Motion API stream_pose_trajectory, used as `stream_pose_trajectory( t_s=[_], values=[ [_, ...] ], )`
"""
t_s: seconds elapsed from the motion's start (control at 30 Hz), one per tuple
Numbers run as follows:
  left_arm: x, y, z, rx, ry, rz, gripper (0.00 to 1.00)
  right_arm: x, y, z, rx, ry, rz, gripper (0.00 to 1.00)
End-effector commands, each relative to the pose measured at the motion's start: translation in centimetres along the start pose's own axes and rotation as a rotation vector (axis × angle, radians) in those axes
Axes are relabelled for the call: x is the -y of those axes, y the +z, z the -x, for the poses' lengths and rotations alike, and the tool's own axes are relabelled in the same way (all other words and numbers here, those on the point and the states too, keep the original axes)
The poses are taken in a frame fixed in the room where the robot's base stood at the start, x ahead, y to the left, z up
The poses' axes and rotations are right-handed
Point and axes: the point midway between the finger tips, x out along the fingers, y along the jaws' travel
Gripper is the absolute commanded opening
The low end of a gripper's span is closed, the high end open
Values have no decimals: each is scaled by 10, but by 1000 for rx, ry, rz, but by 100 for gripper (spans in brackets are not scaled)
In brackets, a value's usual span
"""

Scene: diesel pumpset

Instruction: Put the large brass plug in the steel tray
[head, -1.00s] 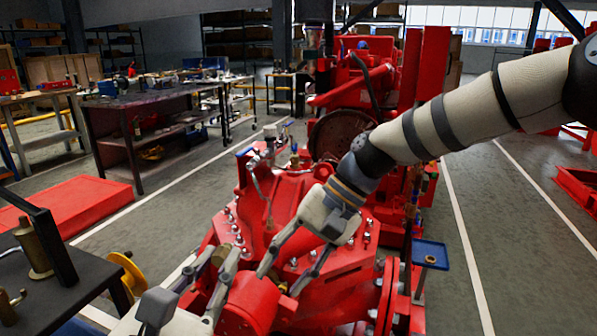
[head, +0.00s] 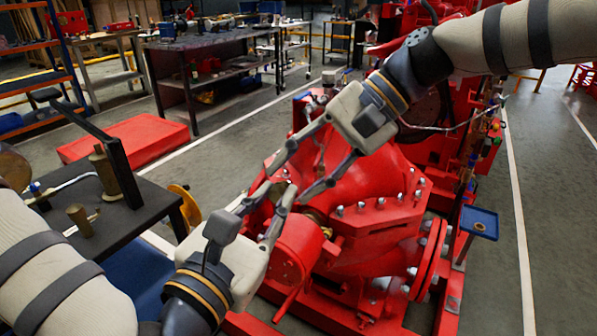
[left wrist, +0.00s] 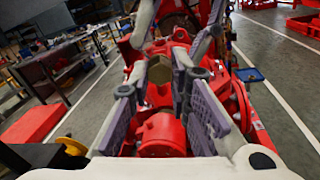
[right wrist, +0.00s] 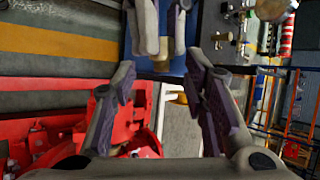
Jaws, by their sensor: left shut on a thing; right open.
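My left gripper (head: 280,192) reaches in from the lower left and is shut on a dull brass plug. The plug (left wrist: 160,70) shows as a faceted block between its fingertips in the left wrist view. My right gripper (head: 288,179) comes from the upper right. It is open, its fingers spread around the plug's end; I cannot tell whether they touch it. In the right wrist view its fingers (right wrist: 162,80) stand apart, with the left gripper's fingers beyond at the top. I cannot pick out a steel tray with certainty.
The red pump (head: 365,195) lies beneath both grippers. A dark bench (head: 130,225) at left holds brass cylinders (head: 80,218) and a black upright frame. A yellow handwheel (head: 186,205) is beside it. A small blue tray (head: 478,222) stands at right.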

Motion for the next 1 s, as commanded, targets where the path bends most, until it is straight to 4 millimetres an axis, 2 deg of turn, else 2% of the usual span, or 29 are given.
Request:
stream_pose_trajectory(
  t_s=[0.3,0.33,0.5,0.6,0.63,0.7,1.0],
  values=[
    [0,1,0,1,0,0,0,0,0,-6,-1,-1,1,40],
    [0,1,0,1,0,0,0,0,0,-6,-1,-1,1,38],
    [0,1,0,1,0,0,0,0,0,-6,-1,0,1,0],
    [0,1,0,2,1,0,0,0,0,-6,-1,0,0,0],
    [0,1,0,2,1,0,24,0,0,-6,-1,0,0,0],
    [0,1,0,2,1,0,40,0,0,-6,-1,0,0,0],
    [-1,0,0,2,-3,-1,41,0,0,-6,-1,-1,0,0]
  ],
)
